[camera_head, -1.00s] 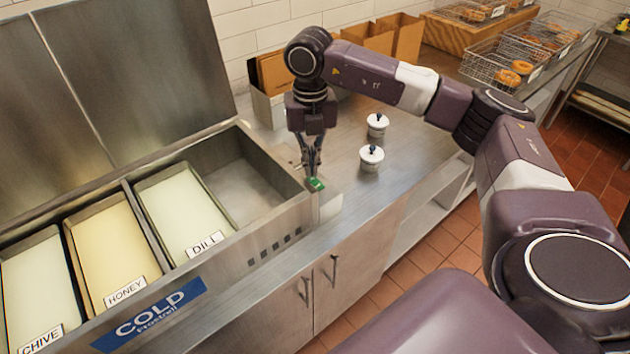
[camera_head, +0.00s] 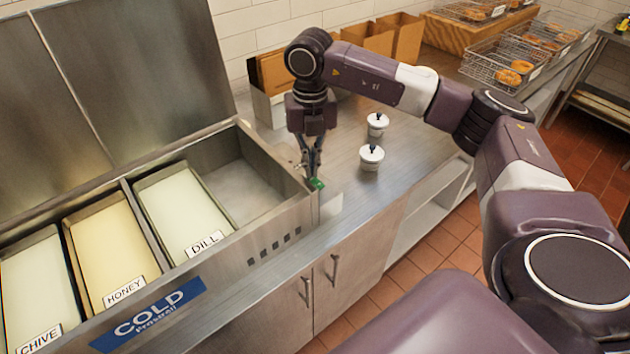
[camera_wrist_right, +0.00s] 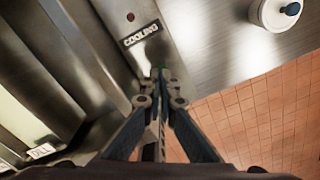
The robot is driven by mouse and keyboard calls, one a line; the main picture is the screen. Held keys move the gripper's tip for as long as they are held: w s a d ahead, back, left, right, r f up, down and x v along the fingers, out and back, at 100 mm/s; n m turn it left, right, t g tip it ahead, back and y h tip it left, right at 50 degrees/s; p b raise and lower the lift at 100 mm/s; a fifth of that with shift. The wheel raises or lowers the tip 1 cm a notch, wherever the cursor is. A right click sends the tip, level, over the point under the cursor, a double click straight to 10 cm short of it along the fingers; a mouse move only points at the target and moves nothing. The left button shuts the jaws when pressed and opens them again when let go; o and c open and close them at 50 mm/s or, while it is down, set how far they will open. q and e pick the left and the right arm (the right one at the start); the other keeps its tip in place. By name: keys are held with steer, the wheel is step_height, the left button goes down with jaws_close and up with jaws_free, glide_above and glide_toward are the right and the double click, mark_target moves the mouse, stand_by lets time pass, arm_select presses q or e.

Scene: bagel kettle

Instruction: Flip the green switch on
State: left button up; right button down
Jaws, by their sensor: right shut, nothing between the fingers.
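The green switch (camera_head: 317,184) sits at the right end of the cold well, on a small box beside the counter. In the right wrist view only a small bit of green (camera_wrist_right: 161,67) shows just past my fingertips; the fingers hide the rest. My right gripper (camera_head: 312,174) points down, shut and empty, with its tips at the switch, touching it or very close. It also shows in the right wrist view (camera_wrist_right: 160,85). I cannot tell from these views which way the switch is set. My left gripper is not in view.
A COOLING label (camera_wrist_right: 141,33) and a dark red light (camera_wrist_right: 130,16) are near the switch. The cold well (camera_head: 270,245) holds chive, honey and dill tubs. Two white lidded pots (camera_head: 371,160) stand on the counter right of the gripper. Paper bags (camera_head: 270,72) stand behind.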

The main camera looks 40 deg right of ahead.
steer(key=shift+f+b, duration=0.6)
steer(key=shift+f, duration=0.25)
steer(key=shift+r, duration=0.15)
steer(key=shift+r+p, duration=2.45)
steer(key=shift+r, duration=0.95)
